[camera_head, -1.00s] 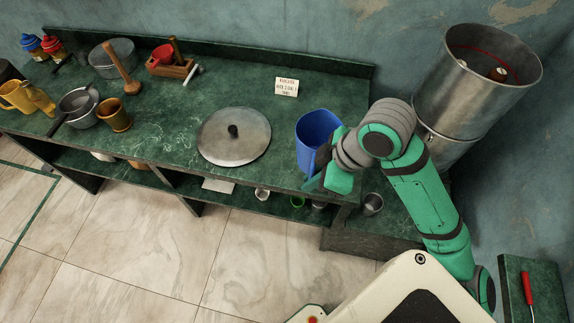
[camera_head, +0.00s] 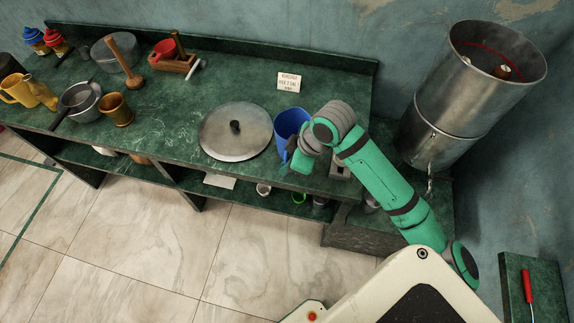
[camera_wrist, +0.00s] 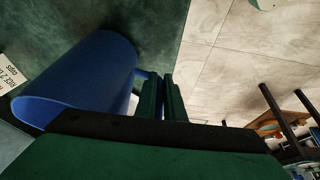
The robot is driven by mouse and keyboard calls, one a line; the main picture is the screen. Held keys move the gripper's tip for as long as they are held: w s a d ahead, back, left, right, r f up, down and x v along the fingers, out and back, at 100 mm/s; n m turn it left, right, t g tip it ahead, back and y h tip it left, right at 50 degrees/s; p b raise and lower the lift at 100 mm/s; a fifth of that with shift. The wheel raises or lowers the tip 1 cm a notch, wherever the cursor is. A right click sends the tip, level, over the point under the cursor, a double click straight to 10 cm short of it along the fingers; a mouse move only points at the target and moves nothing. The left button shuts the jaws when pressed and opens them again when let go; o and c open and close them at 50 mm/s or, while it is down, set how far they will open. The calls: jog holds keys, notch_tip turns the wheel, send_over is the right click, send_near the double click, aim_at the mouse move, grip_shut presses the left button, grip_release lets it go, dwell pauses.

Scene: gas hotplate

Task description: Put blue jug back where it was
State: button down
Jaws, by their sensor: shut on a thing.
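The blue jug (camera_head: 291,127) is upright over the right end of the green counter, just right of the round metal lid. I cannot tell whether its base touches the counter. My gripper (camera_head: 290,160) is at the jug's front right side, partly hidden by my own arm in the head view. In the wrist view, my gripper (camera_wrist: 163,97) has its fingers close together on the handle of the jug (camera_wrist: 85,80). Most of the handle is hidden between the fingers.
The metal lid (camera_head: 235,133) lies left of the jug. A small sign (camera_head: 289,81) stands behind it. A tall metal dispenser (camera_head: 470,95) is at the right. Pots and mugs, including a yellow jug (camera_head: 20,89), crowd the counter's left.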

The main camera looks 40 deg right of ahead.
jog(key=shift+f, duration=0.3)
jog(key=shift+f, duration=0.1)
jog(key=c, duration=1.9)
grip_release()
jog(key=shift+o, duration=0.2)
jog(key=v, duration=1.2)
jog(key=shift+w+a, duration=0.1)
jog(key=shift+w, duration=0.05)
